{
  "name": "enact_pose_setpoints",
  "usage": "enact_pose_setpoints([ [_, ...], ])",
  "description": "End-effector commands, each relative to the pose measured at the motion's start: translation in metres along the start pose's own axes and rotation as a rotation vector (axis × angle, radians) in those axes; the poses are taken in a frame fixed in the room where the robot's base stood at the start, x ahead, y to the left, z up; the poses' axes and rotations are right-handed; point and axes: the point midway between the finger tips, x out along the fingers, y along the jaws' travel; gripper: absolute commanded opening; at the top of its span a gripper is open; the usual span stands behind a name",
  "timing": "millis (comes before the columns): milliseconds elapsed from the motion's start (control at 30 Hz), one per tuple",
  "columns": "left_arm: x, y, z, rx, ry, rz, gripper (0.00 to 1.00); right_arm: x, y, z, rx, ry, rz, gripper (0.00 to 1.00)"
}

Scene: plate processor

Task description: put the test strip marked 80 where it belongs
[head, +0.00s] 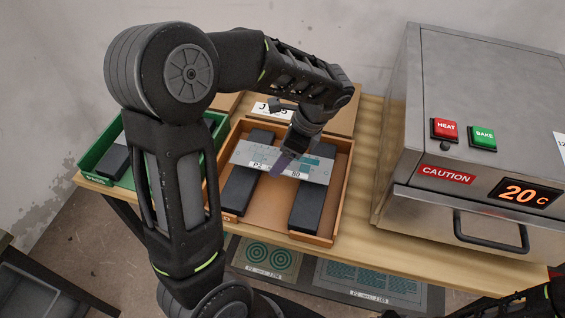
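A grey plate (253,154) with teal print and a label reading P2 lies across two black blocks in an orange-brown tray (342,190). The number 80 shows at the plate's front right, beside the P2 label. My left gripper (285,160) reaches down over the plate from behind. A small purple piece (279,166) shows at its tip, over the plate; I cannot tell whether the fingers hold it or whether it is the strip. The finger gap is hidden. Only a dark part of my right arm shows at the bottom right corner, without its gripper.
A green tray (100,158) with a dark block stands at the left. A metal oven (400,150) with HEAT and BAKE buttons, a closed handled front and a display reading 20 C stands at the right. Printed sheets (368,283) lie below the table's front edge. Bare wood separates tray and oven.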

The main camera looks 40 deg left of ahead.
Motion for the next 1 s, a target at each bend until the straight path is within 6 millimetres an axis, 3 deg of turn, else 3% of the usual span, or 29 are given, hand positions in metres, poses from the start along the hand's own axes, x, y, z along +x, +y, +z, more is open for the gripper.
enact_pose_setpoints([
  [400, 0.034, 0.0, -0.014, 0.001, 0.0, 0.001, 0.34, -0.003, -0.001, 0.001, 0.001, -0.001, 0.001, 0.36],
  [767, 0.038, 0.0, -0.016, 0.0, 0.001, 0.0, 0.34, 0.0, 0.0, 0.0, 0.0, -0.001, 0.0, 0.36],
  [800, 0.038, 0.0, -0.016, 0.0, 0.001, 0.0, 0.73, -0.001, 0.0, 0.0, 0.0, 0.0, 0.0, 0.36],
  [1000, 0.037, 0.0, -0.015, 0.0, 0.001, 0.0, 0.9, -0.001, -0.001, 0.0, 0.0, 0.0, 0.0, 0.36],
])
